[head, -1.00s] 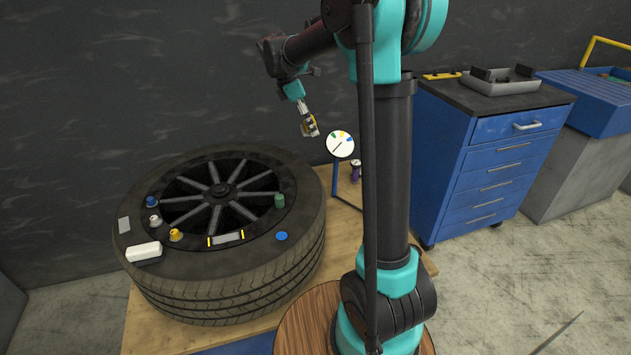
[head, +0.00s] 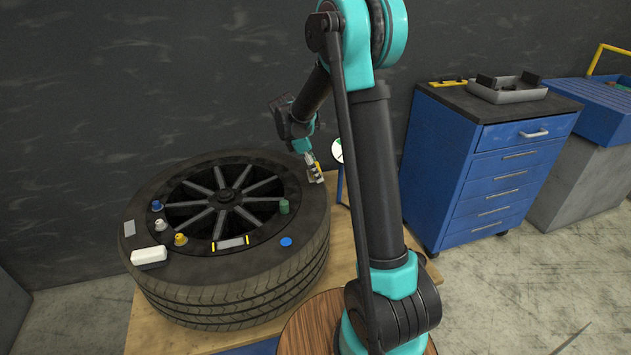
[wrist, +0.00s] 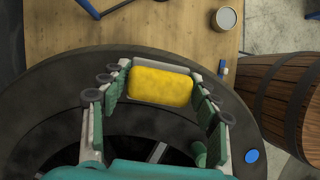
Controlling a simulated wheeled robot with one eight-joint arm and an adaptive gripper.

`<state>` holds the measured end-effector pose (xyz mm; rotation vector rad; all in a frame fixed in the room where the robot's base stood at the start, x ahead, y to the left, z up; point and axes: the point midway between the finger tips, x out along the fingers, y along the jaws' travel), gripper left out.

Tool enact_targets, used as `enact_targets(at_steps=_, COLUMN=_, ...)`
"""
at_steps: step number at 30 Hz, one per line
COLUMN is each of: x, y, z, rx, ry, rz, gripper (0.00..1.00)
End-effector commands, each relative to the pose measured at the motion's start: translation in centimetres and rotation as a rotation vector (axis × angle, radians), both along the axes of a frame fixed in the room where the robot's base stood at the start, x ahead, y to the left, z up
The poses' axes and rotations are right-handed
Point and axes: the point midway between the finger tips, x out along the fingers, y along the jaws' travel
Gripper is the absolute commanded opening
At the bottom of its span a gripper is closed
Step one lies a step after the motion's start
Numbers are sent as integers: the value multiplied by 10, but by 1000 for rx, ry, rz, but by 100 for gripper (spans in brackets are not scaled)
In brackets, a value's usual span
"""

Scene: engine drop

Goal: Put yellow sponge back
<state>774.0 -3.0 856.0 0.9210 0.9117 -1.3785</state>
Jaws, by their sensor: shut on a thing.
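The yellow sponge (wrist: 160,86) is a rounded yellow block between the fingers of my gripper (wrist: 158,95) in the wrist view. The gripper is shut on it and holds it over the rim of the tire. In the head view my gripper (head: 315,175) is above the far right side of the tire (head: 225,290), and the sponge shows only as a small yellow patch (head: 319,168) there. The exact gap between sponge and tire cannot be told.
On the tire are a white block (head: 149,256), blue (head: 157,205) and yellow (head: 181,239) caps, a green cylinder (head: 284,207) and a blue disc (head: 286,242). A gauge (head: 337,151) stands close to my gripper. A blue drawer cabinet (head: 490,160) is at the right.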

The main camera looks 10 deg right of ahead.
Motion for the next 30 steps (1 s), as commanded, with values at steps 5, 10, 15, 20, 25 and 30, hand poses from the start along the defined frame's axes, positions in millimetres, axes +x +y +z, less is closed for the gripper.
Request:
enact_targets(at_steps=5, x=0, y=0, z=-18, rx=0, ry=0, rz=0, gripper=34)
enact_targets(at_steps=10, x=0, y=0, z=-41, rx=0, ry=0, rz=0, gripper=34)
enact_targets(at_steps=15, x=0, y=0, z=-46, rx=0, ry=0, rz=0, gripper=34)
enact_targets(at_steps=20, x=0, y=0, z=-46, rx=0, ry=0, rz=0, gripper=34)
enact_targets(at_steps=25, x=0, y=0, z=-50, rx=0, ry=0, rz=0, gripper=34)
enact_targets(at_steps=30, x=0, y=0, z=-53, rx=0, ry=0, rz=0, gripper=66)
